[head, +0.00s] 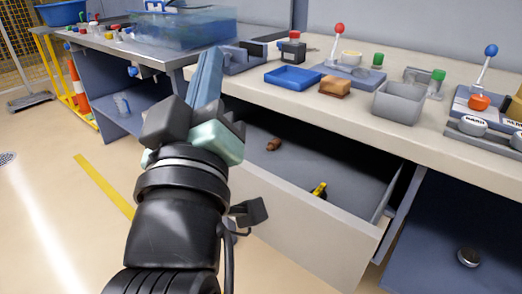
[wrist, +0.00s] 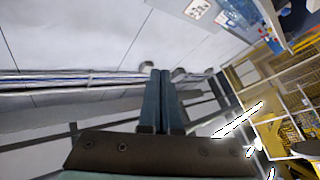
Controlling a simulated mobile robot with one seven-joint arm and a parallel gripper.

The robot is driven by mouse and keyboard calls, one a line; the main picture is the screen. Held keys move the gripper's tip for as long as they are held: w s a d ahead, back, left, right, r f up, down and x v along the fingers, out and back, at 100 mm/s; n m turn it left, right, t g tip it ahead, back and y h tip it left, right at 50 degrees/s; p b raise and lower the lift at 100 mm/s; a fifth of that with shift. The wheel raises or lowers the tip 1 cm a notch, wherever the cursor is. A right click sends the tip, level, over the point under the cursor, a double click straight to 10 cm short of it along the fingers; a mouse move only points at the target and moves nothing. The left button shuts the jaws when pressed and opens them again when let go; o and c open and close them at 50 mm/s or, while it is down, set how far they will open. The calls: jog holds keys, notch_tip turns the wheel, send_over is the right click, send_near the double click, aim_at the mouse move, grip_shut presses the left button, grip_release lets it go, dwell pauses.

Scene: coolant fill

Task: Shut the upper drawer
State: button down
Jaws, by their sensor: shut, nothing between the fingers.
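The upper drawer (head: 305,222) is pulled well out from under the beige counter in the head view. Its pale front panel faces me, and its grey inside is visible. A small brown item (head: 273,144) and a yellow-and-black item (head: 319,189) lie in it. My gripper (head: 208,72) is shut and empty, with its blue fingers pointing up, left of the open drawer in the picture. My wrist hides the drawer's left end. The shut fingers also show in the wrist view (wrist: 161,74), where I cannot make out the drawer.
The counter (head: 255,88) carries a blue tray (head: 292,77), a grey bin (head: 399,102) and lever devices. A metal table (head: 120,45) with a clear blue tank stands at the left. A round dark object (head: 468,257) lies on the lower right shelf. Floor at the left is open.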

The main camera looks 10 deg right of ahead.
notch_tip(320, 180, down, 14)
jog(key=w+a+n+g+h+p, duration=0.2)
jog(key=n+g, duration=0.3)
jog(key=n, duration=0.1)
jog(key=n+g+h+p, duration=0.35)
jog(key=n+h, duration=0.45)
jog(key=n, duration=0.8)
send_near(291, 235)
jog(key=shift+g, duration=0.35)
jog(key=b+x, duration=0.4)
jog(key=x, duration=0.2)
jog(key=shift+w+d+r, duration=0.1)
jog(key=shift+w+r, duration=0.05)
jog(key=shift+w, duration=0.15)
jog(key=shift+w+d, duration=0.1)
jog(key=shift+r, duration=0.1)
